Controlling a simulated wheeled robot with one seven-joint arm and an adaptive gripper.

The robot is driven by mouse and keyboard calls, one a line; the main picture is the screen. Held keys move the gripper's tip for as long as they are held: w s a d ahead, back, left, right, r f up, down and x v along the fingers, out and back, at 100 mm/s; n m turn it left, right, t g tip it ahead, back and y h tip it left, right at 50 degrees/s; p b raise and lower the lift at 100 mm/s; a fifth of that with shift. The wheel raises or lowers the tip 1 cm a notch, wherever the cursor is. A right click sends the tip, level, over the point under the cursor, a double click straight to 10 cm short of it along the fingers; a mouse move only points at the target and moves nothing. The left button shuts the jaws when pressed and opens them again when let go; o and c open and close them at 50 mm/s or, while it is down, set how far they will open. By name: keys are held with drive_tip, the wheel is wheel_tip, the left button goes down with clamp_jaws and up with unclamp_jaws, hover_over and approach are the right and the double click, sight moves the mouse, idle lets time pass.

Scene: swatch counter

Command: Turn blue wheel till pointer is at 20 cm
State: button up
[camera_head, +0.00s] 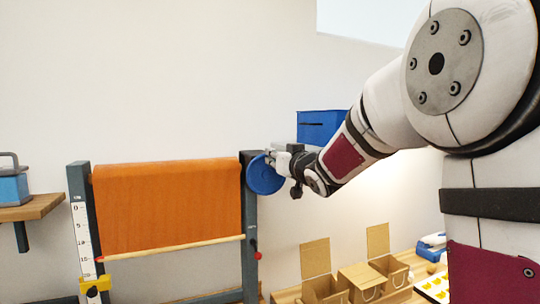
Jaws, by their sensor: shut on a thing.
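The blue wheel (264,176) is on the right post of a dark frame, beside an orange cloth (165,205) hanging from its top. My gripper (272,158) reaches in from the right and is shut at the wheel's upper right edge; the exact grip is hidden. A wooden bar (170,246) runs along the cloth's lower edge. Its left end has a small red tip (97,259), seemingly the pointer, close to the 15 mark of the white scale (82,235) on the left post. A yellow piece (95,284) sits lower on that post.
A blue box (320,126) is behind my gripper. Open cardboard boxes (316,260) and a yellow-patterned tray (434,288) stand on a wooden counter at the lower right. A wooden shelf (35,207) with a blue handled object (12,188) is at the left.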

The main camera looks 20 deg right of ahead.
drive_tip(key=shift+s+d+f+p, duration=0.1)
drive_tip(key=shift+d+f+p, duration=0.2)
drive_tip(key=shift+d, duration=0.6)
drive_tip(key=shift+d+f+p, duration=0.1)
drive_tip(key=shift+d+f, duration=0.3)
drive_tip(key=shift+d, duration=0.45)
drive_tip(key=shift+d+f, duration=0.3)
drive_tip(key=shift+f, duration=0.45)
drive_tip(key=shift+d+f, duration=0.3)
drive_tip(key=shift+f, duration=0.4)
clamp_jaws()
drive_tip(key=shift+a+f, duration=0.1)
drive_tip(key=shift+a+f+b, duration=0.15)
drive_tip(key=shift+f+b, duration=0.1)
drive_tip(key=shift+b, duration=0.05)
drive_tip(key=o, duration=1.2)
unclamp_jaws()
drive_tip(key=shift+c, duration=0.2)
